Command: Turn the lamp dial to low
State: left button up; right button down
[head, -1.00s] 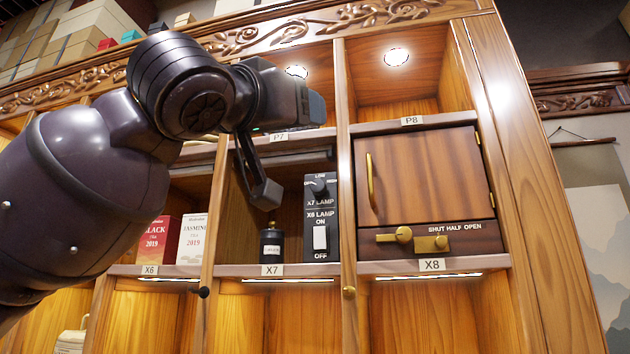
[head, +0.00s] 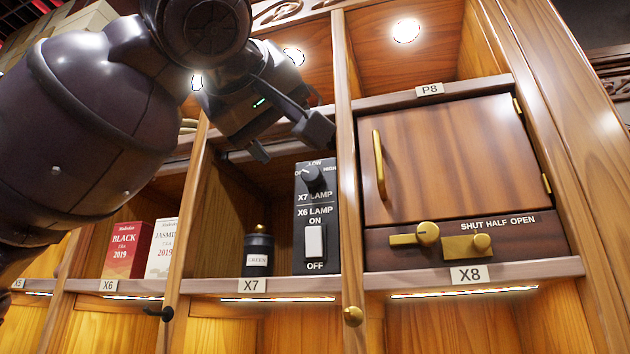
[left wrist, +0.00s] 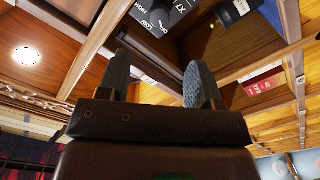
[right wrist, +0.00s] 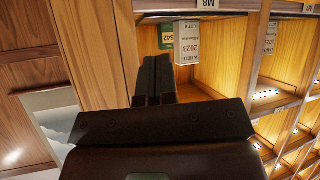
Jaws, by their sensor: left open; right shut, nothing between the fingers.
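The black lamp panel (head: 316,205) stands at the right of compartment X7. Its upper dial (head: 313,178), for the X7 lamp, is a dark round knob with OFF, LOW and HIGH around it; its pointer is too small to read surely. Below it is the white X6 lamp switch (head: 314,241). My left gripper (head: 288,142) is open and empty, above and in front of the dial. In the left wrist view, the panel (left wrist: 167,12) shows upside down beyond the open fingers (left wrist: 158,85). My right gripper (right wrist: 153,80) is shut and empty, seen only in the right wrist view.
A black GREEN canister (head: 258,252) stands left of the panel. A wooden post (head: 349,190) is close on its right, then the closed X8 cabinet door (head: 450,160) with brass fittings. Tea boxes (head: 128,250) stand in X6. Boxes (right wrist: 188,43) stand beyond my right gripper.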

aim_at(309, 173)
pick_arm(q)
jog(key=p+x, duration=0.3)
jog(key=x, duration=0.6)
jog(key=shift+w+r+p, duration=0.1)
jog(key=shift+w+p, duration=0.05)
jog(key=shift+p, duration=0.15)
jog(key=shift+w+d, duration=0.2)
jog(key=shift+w, duration=0.25)
pick_arm(e)
jog(key=shift+s+r+g, duration=0.2)
jog(key=shift+s+r, duration=0.15)
jog(key=shift+s, duration=0.25)
jog(key=shift+s+r+g, duration=0.2)
jog(key=shift+s+r, duration=0.1)
jog(key=shift+s, duration=0.25)
pick_arm(q)
jog(key=c, duration=0.9)
pick_arm(e)
jog(key=shift+r, duration=0.1)
